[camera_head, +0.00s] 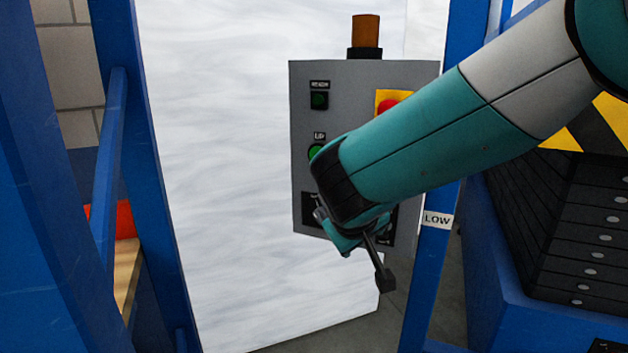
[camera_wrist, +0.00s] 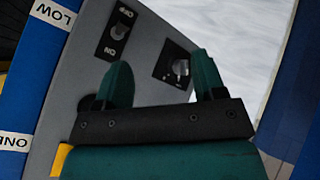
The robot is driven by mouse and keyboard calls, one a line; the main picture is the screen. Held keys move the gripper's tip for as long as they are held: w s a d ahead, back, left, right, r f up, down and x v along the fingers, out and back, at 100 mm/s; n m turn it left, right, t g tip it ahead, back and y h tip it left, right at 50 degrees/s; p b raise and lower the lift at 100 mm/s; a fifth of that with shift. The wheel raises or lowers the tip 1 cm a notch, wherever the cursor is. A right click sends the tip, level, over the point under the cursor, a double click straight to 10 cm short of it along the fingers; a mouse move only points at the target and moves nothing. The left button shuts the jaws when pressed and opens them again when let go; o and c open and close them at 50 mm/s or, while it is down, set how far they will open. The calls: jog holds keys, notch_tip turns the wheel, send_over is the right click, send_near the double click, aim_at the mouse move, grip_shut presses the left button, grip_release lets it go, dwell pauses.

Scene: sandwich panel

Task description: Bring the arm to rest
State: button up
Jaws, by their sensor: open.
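My arm reaches in from the upper right of the head view, across the front of a grey control box (camera_head: 305,80). My gripper (camera_head: 370,262) hangs at its lower edge, pointing down and partly hidden by my wrist. In the wrist view my gripper (camera_wrist: 162,78) shows two teal fingers spread apart with nothing between them. A small knob (camera_wrist: 181,68) shows between the fingers, close to the right one. I cannot tell whether a finger touches the box.
A switch marked ON and OFF (camera_wrist: 119,32) sits beside the knob. The box has green buttons (camera_head: 319,100) and a red button (camera_head: 388,104) on yellow, partly behind my arm. A blue post (camera_head: 425,270) labelled LOW stands right of the box. A whitish panel (camera_head: 230,200) is behind.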

jog(key=s+d+r+g+y+p, duration=0.1)
jog(key=s+d+r+g+y, duration=0.1)
jog(key=s, duration=0.7)
jog(key=s+d+r+n+g+y+p, duration=0.1)
jog(key=s+d+r+g+y+p, duration=0.1)
jog(key=s, duration=0.7)
jog(key=s+d+r+g+y+p, duration=0.2)
jog(key=s+r, duration=0.3)
jog(key=s, duration=0.5)
jog(key=shift+d+r+g, duration=0.3)
jog(key=shift+d+g, duration=0.45)
jog(key=shift+g, duration=0.15)
jog(key=shift+s+y, duration=0.3)
jog(key=shift+c, duration=0.3)
